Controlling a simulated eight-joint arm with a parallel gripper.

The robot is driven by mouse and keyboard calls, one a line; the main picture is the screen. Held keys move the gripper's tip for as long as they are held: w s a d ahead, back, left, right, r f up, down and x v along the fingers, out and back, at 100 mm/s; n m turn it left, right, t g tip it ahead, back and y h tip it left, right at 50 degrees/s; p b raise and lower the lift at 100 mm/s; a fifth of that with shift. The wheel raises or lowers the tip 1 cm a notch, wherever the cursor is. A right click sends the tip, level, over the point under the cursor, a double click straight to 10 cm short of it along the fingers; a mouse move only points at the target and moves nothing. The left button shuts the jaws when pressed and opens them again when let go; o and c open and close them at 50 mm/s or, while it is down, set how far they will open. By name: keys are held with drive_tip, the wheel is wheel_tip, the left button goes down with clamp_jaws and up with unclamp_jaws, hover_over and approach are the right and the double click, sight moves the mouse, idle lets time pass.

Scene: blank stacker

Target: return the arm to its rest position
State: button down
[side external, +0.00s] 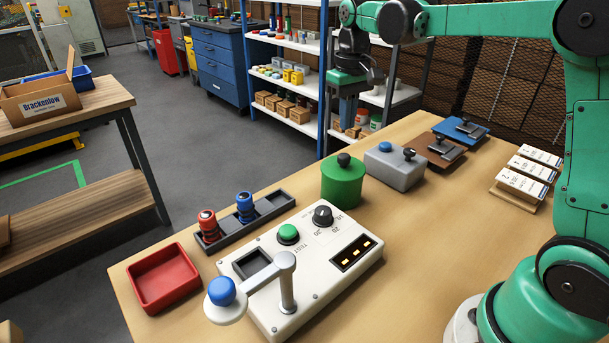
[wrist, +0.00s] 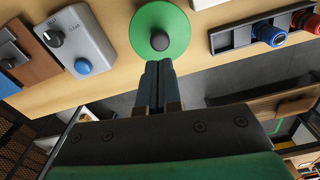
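My arm reaches in from the right side of the side external view, and its end hangs at the top centre. My gripper (side external: 346,124) points down, and its dark fingers are above and behind the green cylinder (side external: 343,181). In the wrist view my gripper (wrist: 158,64) has its two fingers together with nothing visible between them. Their tips show just below the green cylinder (wrist: 160,31) in that picture. The exact height of the fingers above the bench is hard to tell.
On the wooden bench (side external: 430,240) are a white control box (side external: 340,295) with a blue-knobbed lever, a red tray (side external: 163,278), a dark rack (side external: 262,217) with red and blue pieces, a grey box (side external: 394,168) and white labelled packs (side external: 528,172). Shelving (side external: 290,75) stands behind.

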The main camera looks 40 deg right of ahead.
sight(344, 155)
drive_tip(key=shift+f, duration=0.25)
drive_tip(key=shift+f, duration=2.6)
drive_tip(key=shift+r, duration=0.1)
drive_tip(key=shift+r, duration=3.45)
drive_tip(key=shift+s+a, duration=0.15)
drive_tip(key=shift+a, duration=0.05)
drive_tip(key=s+a+f+n+t, duration=0.1)
drive_tip(key=s+a+f+t, duration=0.3)
drive_tip(key=s+a+t, duration=0.3)
drive_tip(key=s+a, duration=0.1)
drive_tip(key=s, duration=0.2)
drive_tip(key=shift+s+n, duration=0.25)
drive_tip(key=shift+n, duration=0.15)
